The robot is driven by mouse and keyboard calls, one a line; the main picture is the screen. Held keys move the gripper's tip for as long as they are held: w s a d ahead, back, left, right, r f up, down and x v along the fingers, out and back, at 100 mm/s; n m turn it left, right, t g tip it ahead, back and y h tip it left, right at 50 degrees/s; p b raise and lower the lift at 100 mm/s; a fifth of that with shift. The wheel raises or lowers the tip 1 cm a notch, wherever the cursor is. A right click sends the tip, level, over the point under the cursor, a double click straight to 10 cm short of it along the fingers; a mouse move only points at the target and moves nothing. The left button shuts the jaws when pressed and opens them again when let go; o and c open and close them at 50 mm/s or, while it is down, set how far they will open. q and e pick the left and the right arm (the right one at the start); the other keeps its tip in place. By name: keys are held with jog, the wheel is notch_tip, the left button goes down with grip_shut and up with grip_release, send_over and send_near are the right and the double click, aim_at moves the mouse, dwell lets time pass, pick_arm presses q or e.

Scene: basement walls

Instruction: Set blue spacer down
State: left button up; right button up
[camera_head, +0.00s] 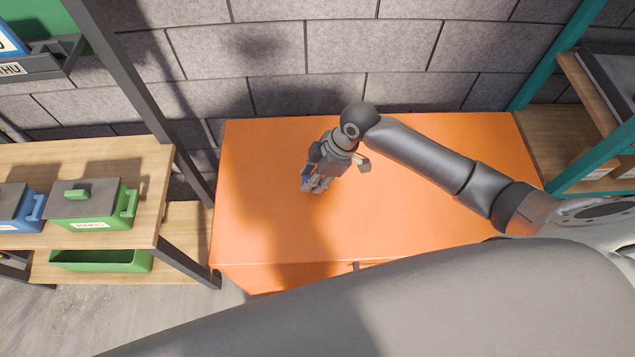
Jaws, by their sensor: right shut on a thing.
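My right gripper (318,182) hangs over the orange cabinet top (440,215), left of its middle. Its arm comes in from the right. The gripper is shut on the blue spacer (305,176), of which only a small blue part shows at the left side of the fingers. The fingers hide the rest. I cannot tell whether the spacer touches the orange surface. My left gripper is not in view.
The orange top is otherwise clear. A wooden shelf (150,160) at the left bears a green box (95,212) and a blue box (12,210), with a green bin (100,261) below. Another shelf (550,150) with teal posts stands at the right. A grey block wall is behind.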

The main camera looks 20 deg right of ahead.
jog(key=shift+d+f, duration=0.2)
jog(key=shift+f, duration=0.8)
jog(key=shift+d+f, duration=0.2)
jog(key=shift+f, duration=0.75)
jog(key=shift+f, duration=0.1)
jog(key=o, duration=0.9)
jog(key=shift+o, duration=0.2)
jog(key=p+v, duration=0.1)
jog(key=v, duration=1.1)
